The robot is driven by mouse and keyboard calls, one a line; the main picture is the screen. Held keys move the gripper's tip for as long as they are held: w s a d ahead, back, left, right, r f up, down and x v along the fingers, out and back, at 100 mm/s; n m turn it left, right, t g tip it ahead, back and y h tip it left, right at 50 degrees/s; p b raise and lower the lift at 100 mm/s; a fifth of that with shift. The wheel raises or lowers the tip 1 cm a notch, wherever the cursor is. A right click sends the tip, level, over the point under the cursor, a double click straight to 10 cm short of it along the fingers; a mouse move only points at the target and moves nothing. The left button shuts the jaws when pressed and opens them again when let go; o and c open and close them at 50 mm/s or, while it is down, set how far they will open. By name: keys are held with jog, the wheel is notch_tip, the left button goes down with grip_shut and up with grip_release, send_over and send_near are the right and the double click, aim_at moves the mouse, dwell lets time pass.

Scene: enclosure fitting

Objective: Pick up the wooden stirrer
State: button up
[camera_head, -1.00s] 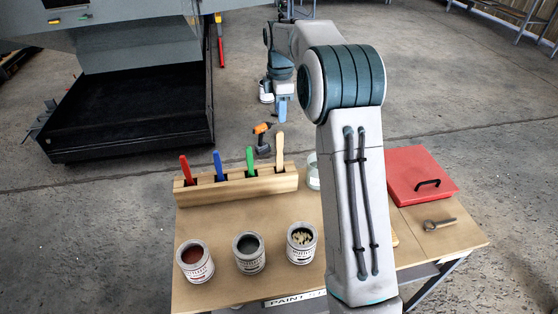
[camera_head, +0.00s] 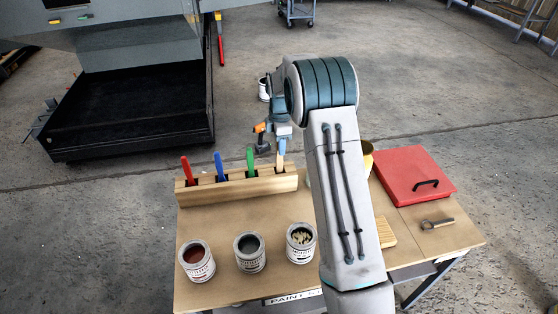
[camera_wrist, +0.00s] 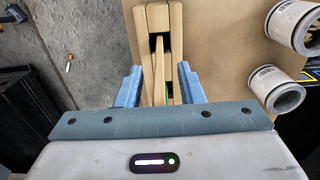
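The wooden stirrer (camera_head: 281,162) stands upright in the rightmost slot of the wooden holder block (camera_head: 237,190), on the table. In the wrist view, the stirrer (camera_wrist: 159,66) shows as a pale strip between my two blue fingers, with the block (camera_wrist: 152,20) around and below it. My gripper (camera_wrist: 160,86) is open, with a visible gap on each side of the stirrer. In the head view, my gripper (camera_head: 281,146) is at the stirrer's upper end, partly covering it.
Red (camera_head: 187,168), blue (camera_head: 219,165) and green (camera_head: 250,159) stirrers stand left in the same block. Three paint cans (camera_head: 249,254) line the table front. A red toolbox (camera_head: 412,176) and a metal tool (camera_head: 437,223) lie at right.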

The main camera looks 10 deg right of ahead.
grip_shut()
dwell(0.3)
